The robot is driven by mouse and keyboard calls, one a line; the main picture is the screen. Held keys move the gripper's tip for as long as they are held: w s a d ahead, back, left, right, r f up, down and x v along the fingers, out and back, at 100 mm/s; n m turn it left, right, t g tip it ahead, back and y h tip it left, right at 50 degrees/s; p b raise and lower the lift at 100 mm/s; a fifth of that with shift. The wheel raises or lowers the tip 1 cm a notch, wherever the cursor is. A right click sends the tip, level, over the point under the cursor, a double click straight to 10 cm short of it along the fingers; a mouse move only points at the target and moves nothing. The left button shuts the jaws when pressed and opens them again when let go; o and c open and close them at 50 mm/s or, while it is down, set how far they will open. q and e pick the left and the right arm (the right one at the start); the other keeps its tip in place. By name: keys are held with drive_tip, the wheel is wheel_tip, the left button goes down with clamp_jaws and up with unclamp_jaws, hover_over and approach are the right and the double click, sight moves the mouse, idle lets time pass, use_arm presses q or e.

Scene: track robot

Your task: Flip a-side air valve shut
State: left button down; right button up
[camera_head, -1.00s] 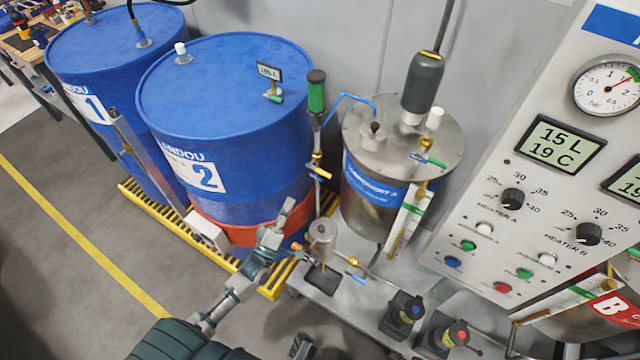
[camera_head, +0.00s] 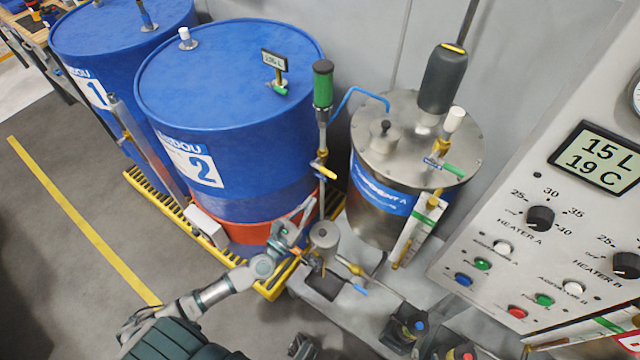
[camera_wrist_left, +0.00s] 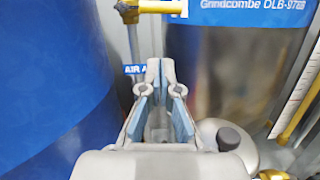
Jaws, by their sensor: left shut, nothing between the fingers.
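The a-side air valve (camera_head: 325,171) has a yellow handle and sits on a thin vertical pipe between blue drum 2 and the steel component A tank. In the left wrist view its yellow handle (camera_wrist_left: 163,6) lies roughly sideways across the pipe at the top, above a partly hidden blue "AIR A" label (camera_wrist_left: 134,69). My left gripper (camera_head: 308,208) is below the valve and close to the pipe. In the left wrist view its fingers (camera_wrist_left: 153,66) are shut and empty, pointing toward the pipe, with a visible gap to the handle.
Blue drum 2 (camera_head: 225,85) stands left of the pipe. The steel tank (camera_head: 405,140) stands right of it. A small grey cylinder (camera_head: 324,236) on the low bench is close beside my gripper. The control panel (camera_head: 500,215) fills the right side.

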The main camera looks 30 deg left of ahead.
sight(325, 171)
use_arm(q)
drive_tip(key=w+d+r+p, duration=0.1)
drive_tip(key=w+r+p, duration=0.1)
drive_tip(key=w+r, duration=0.2)
drive_tip(key=shift+w, duration=0.6)
use_arm(e)
drive_tip(key=s+d+f+g+h, duration=0.1)
drive_tip(key=s+d+g, duration=0.2)
drive_tip(key=s, duration=0.6)
drive_tip(key=shift+s+f+g, duration=0.2)
drive_tip(key=shift+f+g, duration=0.15)
drive_tip(key=shift+g, duration=0.85)
use_arm(q)
drive_tip(key=shift+r+p, duration=0.1)
drive_tip(key=shift+p, duration=0.2)
